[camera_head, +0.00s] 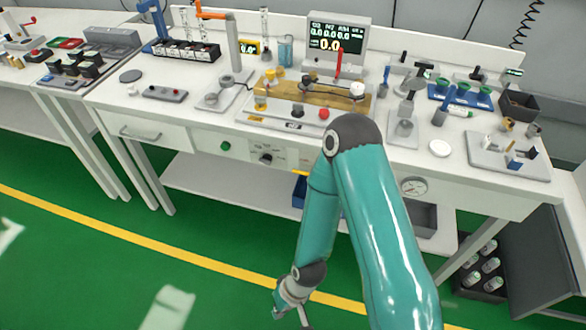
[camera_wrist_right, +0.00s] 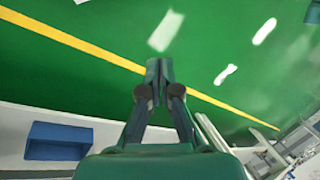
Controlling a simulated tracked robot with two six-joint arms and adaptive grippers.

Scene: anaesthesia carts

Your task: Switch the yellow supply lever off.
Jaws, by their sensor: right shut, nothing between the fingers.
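My right gripper (camera_head: 303,318) hangs low in front of the bench, over the green floor, at the bottom of the head view. It also shows in the right wrist view (camera_wrist_right: 159,68), where its fingers are together with nothing between them. It is apart from the bench. A small yellow piece (camera_head: 303,174) shows at the bench's front panel, just left of my right arm; it may be the yellow supply lever, but it is too small and partly hidden to tell its position. My right arm covers part of the panel. My left gripper is out of view.
The bench front carries a green button (camera_head: 226,146), a black knob (camera_head: 266,158) and a round gauge (camera_head: 413,187). A blue bin (camera_wrist_right: 58,141) sits on the lower shelf. The bench top (camera_head: 190,118) is crowded with instruments. The floor (camera_head: 110,270) in front is clear.

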